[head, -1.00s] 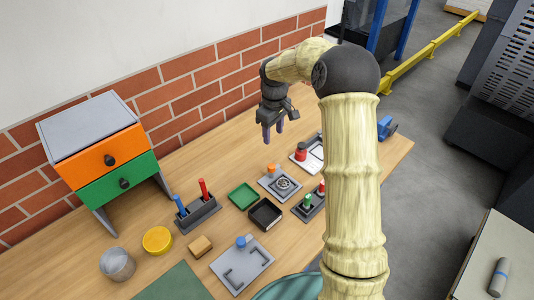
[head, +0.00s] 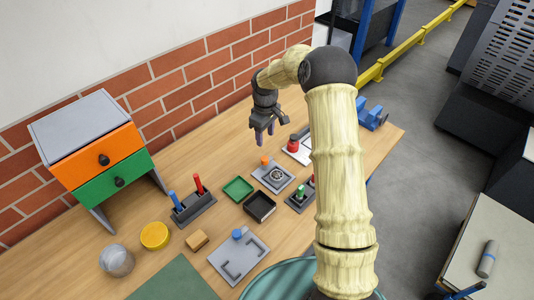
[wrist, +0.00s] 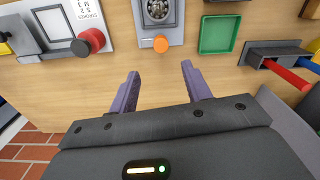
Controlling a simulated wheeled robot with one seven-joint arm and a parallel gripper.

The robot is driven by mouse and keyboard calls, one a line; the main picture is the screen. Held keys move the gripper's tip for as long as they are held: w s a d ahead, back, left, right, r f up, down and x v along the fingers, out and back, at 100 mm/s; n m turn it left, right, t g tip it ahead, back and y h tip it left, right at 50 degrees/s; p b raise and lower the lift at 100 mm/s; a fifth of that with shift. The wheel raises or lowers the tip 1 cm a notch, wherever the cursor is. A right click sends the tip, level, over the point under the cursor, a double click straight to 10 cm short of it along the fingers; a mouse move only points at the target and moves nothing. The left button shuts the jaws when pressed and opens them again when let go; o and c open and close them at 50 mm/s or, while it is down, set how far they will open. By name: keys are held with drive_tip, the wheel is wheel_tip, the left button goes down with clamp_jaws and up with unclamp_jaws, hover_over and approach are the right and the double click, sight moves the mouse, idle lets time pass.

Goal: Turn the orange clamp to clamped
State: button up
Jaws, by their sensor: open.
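The orange clamp (head: 265,161) shows as a small orange knob at the back edge of a grey plate (head: 285,184) with a round dial on it. In the wrist view the orange clamp (wrist: 160,43) is at the top middle, at the near edge of the plate. Its lever is too small to read its turn. My gripper (head: 264,141) is open and empty, above the table on the wall side of the clamp. In the wrist view the purple fingers of my gripper (wrist: 160,82) are spread apart, with bare wood between them and the clamp beyond the tips.
A green tray (head: 238,189) and black tray (head: 260,206) lie beside the plate. A red knob (wrist: 91,41) stands on a white board. A holder (head: 196,208) carries red and blue sticks. A blue-knobbed plate (head: 238,259) is nearer. The brick wall (head: 190,80) runs behind.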

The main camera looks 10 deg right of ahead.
sight(265, 158)
wheel_tip(265, 158, down, 11)
drive_tip(key=p, duration=0.3)
drive_tip(key=shift+a, duration=0.15)
